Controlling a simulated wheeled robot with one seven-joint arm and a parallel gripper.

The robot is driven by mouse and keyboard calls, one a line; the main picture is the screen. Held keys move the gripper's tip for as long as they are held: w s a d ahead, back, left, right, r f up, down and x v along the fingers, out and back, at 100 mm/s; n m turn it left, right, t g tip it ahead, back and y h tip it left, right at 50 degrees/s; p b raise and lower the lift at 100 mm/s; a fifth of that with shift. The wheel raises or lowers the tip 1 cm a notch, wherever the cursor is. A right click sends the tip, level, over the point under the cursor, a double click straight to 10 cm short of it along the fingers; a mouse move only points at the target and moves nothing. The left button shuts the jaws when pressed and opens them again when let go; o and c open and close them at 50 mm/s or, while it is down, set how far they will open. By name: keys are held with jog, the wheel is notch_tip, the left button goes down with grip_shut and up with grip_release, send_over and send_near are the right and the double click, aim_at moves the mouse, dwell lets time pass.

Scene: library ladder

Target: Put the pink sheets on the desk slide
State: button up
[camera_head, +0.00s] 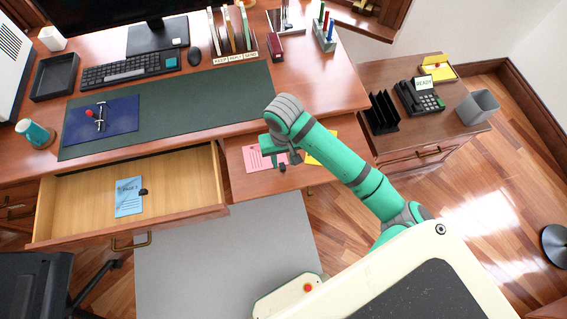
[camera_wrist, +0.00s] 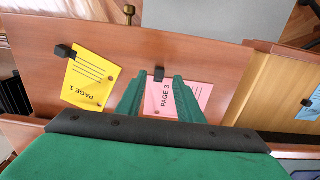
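The pink sheets (camera_head: 256,160), marked PAGE 3, lie flat on the pulled-out desk slide (camera_head: 245,186). In the wrist view the pink sheets (camera_wrist: 164,106) show between and beside my finger tips, with a black clip (camera_wrist: 159,74) at their far edge. My gripper (camera_head: 280,155) is over the pink sheets and hides part of them in the head view. In the wrist view its two green fingers (camera_wrist: 160,92) stand apart with nothing visibly pinched between them. I cannot tell how high the fingertips are above the sheets.
A yellow sheet (camera_wrist: 90,75), PAGE 1, lies on the slide beside the pink sheets. A blue sheet (camera_head: 129,197) with a black clip lies in the open drawer (camera_head: 80,200). The desk top above holds a green mat (camera_head: 190,112) and a sorter (camera_head: 231,36).

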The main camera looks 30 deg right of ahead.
notch_tip(320, 180, up, 7)
jog(key=shift+r, duration=0.15)
jog(key=w+a+r+t+y, duration=0.3)
jog(key=w+a+t, duration=0.15)
jog(key=a, duration=0.65)
jog(key=w+a+r+m+t+y, duration=0.15)
jog(key=w+a+r+t, duration=0.35)
jog(key=a, duration=0.5)
jog(key=w+a+r+t+y, duration=0.2)
jog(key=w+a+t+y, duration=0.3)
jog(key=a, duration=0.6)
jog(key=s+d+f+m+h, duration=0.1)
jog(key=s+d+f+h, duration=0.1)
jog(key=s+f+h, duration=0.6)
jog(key=s+d+f+m+h, duration=0.1)
jog(key=s+d+f+m, duration=0.2)
jog(key=s, duration=0.9)
jog(key=s+d+n, duration=0.3)
jog(key=s+n, duration=0.1)
jog(key=s, duration=0.4)
jog(key=s+d+n, duration=0.4)
jog(key=s, duration=0.4)
jog(key=shift+s+d+r+n+t, duration=0.2)
jog(key=shift+s+r+n+t, duration=0.15)
jog(key=shift+s+r+t, duration=0.1)
